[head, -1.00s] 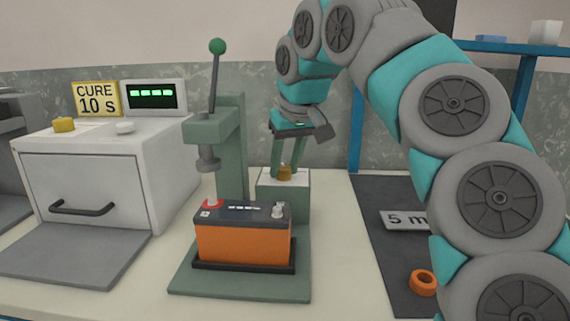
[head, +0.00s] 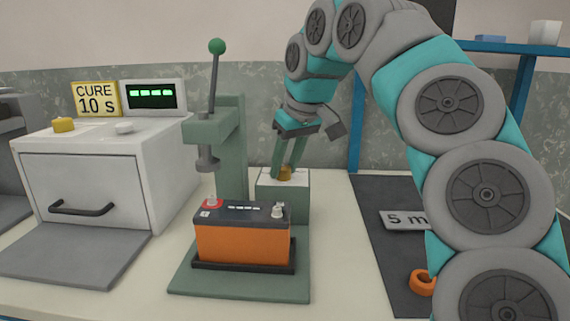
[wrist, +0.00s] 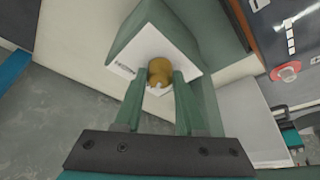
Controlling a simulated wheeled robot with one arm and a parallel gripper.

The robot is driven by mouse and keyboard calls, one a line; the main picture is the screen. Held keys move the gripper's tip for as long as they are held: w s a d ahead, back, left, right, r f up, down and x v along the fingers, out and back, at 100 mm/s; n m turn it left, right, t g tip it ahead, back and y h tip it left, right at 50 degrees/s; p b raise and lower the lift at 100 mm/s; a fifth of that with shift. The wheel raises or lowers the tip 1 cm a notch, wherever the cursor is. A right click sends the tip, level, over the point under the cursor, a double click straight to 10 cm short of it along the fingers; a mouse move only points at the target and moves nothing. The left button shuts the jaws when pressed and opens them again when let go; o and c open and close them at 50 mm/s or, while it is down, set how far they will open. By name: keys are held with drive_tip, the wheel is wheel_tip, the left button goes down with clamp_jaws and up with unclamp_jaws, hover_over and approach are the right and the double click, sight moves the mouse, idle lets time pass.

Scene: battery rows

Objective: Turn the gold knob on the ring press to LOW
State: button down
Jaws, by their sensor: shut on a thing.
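The ring press (head: 232,160) is green, with a lever topped by a green ball, and stands on a green base plate. Its gold knob (head: 285,172) sits on the white top of a green box (head: 283,205) at the press's right side. My gripper (head: 288,165) reaches down from above and is shut on the gold knob, hiding part of it. In the wrist view the gold knob (wrist: 160,72) lies between the two green fingers. The marks beside it on the white plate are too small to read.
An orange battery (head: 243,240) sits on the press base. A white oven (head: 95,170) with a "CURE 10 s" sign (head: 97,99) stands at left. An orange ring (head: 421,282) and a "5 m" label (head: 402,219) lie on a dark mat at right, partly behind my arm.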

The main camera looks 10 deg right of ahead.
drive_tip(key=shift+w+d+n+g+y, duration=0.1)
drive_tip(key=shift+n+g+y, duration=0.3)
drive_tip(key=shift+n, duration=1)
drive_tip(key=shift+d+n+g+y, duration=0.15)
drive_tip(key=shift+n+y, duration=0.35)
drive_tip(key=shift+n, duration=0.9)
drive_tip(key=shift+a, duration=0.1)
drive_tip(key=c, duration=0.5)
unclamp_jaws()
